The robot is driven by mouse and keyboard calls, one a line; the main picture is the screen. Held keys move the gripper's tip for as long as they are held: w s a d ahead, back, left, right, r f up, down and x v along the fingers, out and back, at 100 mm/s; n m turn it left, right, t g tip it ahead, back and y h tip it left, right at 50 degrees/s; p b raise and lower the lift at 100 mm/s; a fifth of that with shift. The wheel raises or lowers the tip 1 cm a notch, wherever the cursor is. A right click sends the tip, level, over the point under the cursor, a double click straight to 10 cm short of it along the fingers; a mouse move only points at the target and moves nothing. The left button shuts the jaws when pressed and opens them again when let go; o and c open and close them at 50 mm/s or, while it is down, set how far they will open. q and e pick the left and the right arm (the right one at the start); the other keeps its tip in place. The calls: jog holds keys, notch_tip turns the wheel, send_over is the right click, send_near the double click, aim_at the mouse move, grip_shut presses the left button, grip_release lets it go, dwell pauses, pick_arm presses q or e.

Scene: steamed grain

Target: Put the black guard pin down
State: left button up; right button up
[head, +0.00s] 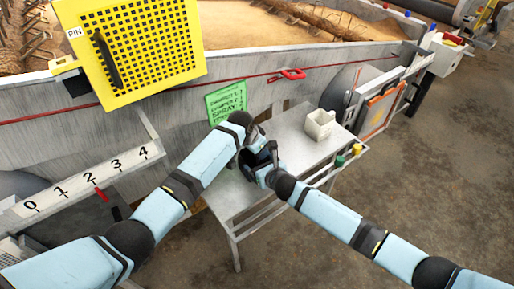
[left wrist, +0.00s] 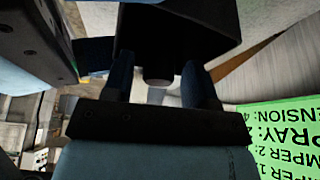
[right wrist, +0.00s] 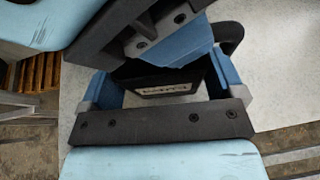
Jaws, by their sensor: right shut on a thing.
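My right gripper (head: 258,172) is over the grey table, shut on a black block (right wrist: 165,82) with a small pale label and a curved black handle beside it. Whether this block is the black guard pin I cannot tell. My left gripper (head: 248,146) is close against it from above. In the left wrist view the left fingers (left wrist: 160,88) stand apart, with a dark block (left wrist: 180,28) beyond and a short grey round end (left wrist: 158,77) between them. The two hands hide most of the held thing in the head view.
The grey table (head: 297,148) has free room around a pale cup-like container (head: 319,124). A yellow perforated guard (head: 130,88) with a black handle and a PIN label (head: 75,33) is at upper left. A green sign (head: 226,100) hangs behind the table. A numbered scale (head: 88,178) is at left.

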pick_arm(q)
jog(key=shift+r, duration=0.5)
jog(key=v, duration=1.2)
jog(key=shift+d+r, duration=0.1)
pick_arm(e)
jog(key=o, duration=0.7)
